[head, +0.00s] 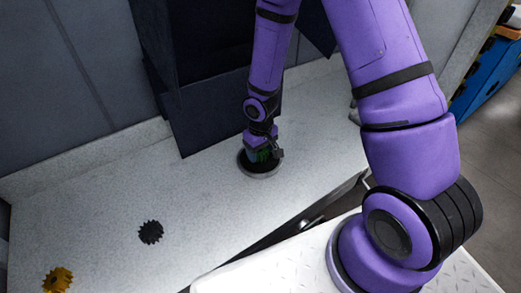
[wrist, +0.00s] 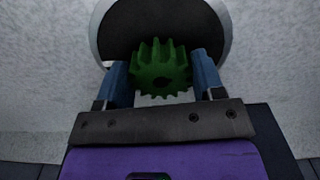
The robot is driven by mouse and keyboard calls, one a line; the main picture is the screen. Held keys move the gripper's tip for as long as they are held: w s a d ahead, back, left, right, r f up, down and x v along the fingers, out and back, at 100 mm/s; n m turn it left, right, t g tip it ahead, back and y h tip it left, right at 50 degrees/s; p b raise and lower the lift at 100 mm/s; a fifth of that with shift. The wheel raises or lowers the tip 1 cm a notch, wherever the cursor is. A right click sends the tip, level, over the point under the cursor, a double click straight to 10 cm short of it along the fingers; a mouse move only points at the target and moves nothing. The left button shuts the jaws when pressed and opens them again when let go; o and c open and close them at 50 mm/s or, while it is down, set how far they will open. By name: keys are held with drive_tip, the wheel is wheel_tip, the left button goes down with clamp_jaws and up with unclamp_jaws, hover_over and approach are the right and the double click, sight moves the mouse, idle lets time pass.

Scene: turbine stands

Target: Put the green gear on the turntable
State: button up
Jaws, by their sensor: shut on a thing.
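The green gear (wrist: 160,70) is between the two fingers of my gripper (wrist: 163,78) in the wrist view, with its teeth and a dark centre hole showing. The gripper is shut on it. Behind the gear is the turntable (wrist: 118,25), a dark disc with a pale rim. In the head view my gripper (head: 265,151) is over the turntable (head: 258,172), and the green gear (head: 263,156) is partly hidden by the fingers. I cannot tell whether the gear touches the disc.
A black gear (head: 150,232) and a yellow gear (head: 57,280) lie on the pale speckled counter (head: 110,205) to the left. A dark block-like structure (head: 205,80) stands just behind my gripper. The counter between the black gear and the turntable is clear.

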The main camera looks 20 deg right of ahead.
sight(261, 151)
drive_tip(key=shift+f, duration=0.3)
drive_tip(key=o, duration=1.4)
drive_tip(key=shift+o, duration=0.5)
drive_tip(key=shift+r, duration=3.5)
